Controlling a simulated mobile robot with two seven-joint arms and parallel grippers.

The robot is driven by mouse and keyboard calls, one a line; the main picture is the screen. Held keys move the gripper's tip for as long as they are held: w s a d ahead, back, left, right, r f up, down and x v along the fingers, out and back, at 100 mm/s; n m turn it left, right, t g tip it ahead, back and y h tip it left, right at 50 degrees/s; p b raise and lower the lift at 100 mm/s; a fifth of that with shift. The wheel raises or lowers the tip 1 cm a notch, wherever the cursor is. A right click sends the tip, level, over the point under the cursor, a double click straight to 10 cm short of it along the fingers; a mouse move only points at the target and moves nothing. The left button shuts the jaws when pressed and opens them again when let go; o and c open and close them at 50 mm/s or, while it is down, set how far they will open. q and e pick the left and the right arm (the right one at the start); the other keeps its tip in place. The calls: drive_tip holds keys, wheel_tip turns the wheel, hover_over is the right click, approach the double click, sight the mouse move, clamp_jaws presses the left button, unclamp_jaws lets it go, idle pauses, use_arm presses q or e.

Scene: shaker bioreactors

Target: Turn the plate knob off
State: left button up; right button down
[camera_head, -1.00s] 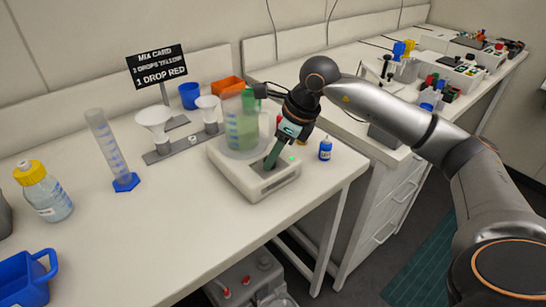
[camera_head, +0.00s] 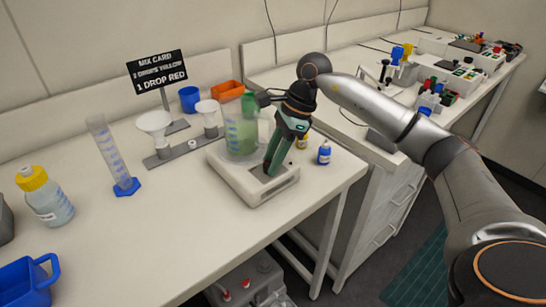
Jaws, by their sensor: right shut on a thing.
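The white stirrer plate (camera_head: 249,189) stands near the right end of the bench. A clear beaker (camera_head: 240,135) with green liquid stands on it. My right gripper (camera_head: 270,172) points down at the plate's front top, right of the beaker. Its fingers are shut at the place of the plate knob, which they hide. The green light seen on the plate earlier does not show now. My left gripper is not in view.
A small blue bottle (camera_head: 324,153) stands close to the right of the plate. Two white funnels (camera_head: 154,124) in a stand, a blue-footed cylinder (camera_head: 114,157) and a yellow-capped bottle (camera_head: 45,195) stand to the left.

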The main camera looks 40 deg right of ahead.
idle(0.4)
drive_tip(key=c, duration=0.5)
unclamp_jaws()
drive_tip(key=shift+c, duration=0.2)
drive_tip(key=shift+r, duration=0.1)
drive_tip(key=p+v, duration=0.8)
drive_tip(key=v, duration=0.4)
drive_tip(key=shift+r, duration=0.25)
